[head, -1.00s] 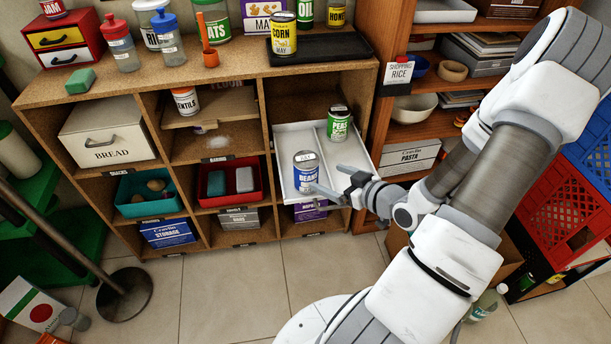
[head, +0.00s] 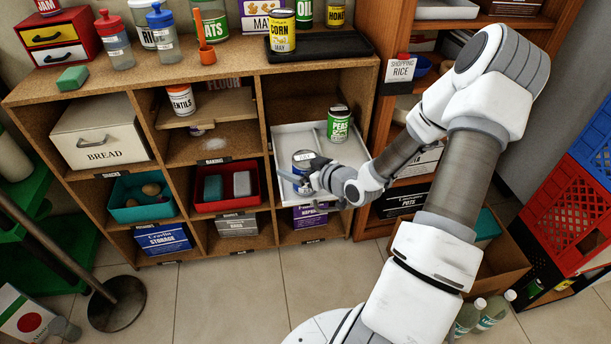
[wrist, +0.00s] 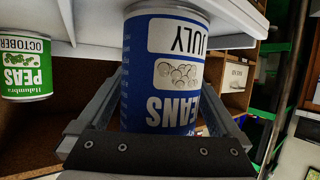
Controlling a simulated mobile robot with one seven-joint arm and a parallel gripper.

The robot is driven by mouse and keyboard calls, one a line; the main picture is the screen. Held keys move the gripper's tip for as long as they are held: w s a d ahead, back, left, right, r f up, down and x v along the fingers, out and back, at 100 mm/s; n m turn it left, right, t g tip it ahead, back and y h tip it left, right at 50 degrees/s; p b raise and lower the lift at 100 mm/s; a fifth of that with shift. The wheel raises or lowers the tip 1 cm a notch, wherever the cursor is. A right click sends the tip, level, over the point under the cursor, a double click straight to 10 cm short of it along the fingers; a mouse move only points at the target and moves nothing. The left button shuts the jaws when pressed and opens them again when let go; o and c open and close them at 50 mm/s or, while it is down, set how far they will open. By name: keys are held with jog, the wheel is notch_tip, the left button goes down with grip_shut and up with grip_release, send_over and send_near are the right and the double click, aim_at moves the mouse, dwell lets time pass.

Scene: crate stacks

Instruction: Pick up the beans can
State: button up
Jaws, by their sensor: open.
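The blue beans can (head: 302,159) stands upright at the front of a white pull-out tray (head: 287,141) in the shelf unit. In the head view my gripper (head: 297,180) is at the can's front and hides its lower part. In the wrist view the beans can (wrist: 163,75) appears upside down, with "JULY" on its label. It sits between the two open fingers of my gripper (wrist: 160,105), one on each side. Whether the fingers touch it I cannot tell. A green peas can (head: 339,124) stands farther back in the tray and shows in the wrist view (wrist: 25,70).
The tray has a low divider and rim. Above it, a yellow corn can (head: 282,32) stands on a black tray on the shelf top. A red bin (head: 227,185) is in the compartment to the left. A wooden shelf with bowls stands to the right.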

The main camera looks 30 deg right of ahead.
grip_shut()
dwell(0.5)
jog(key=shift+r, duration=0.1)
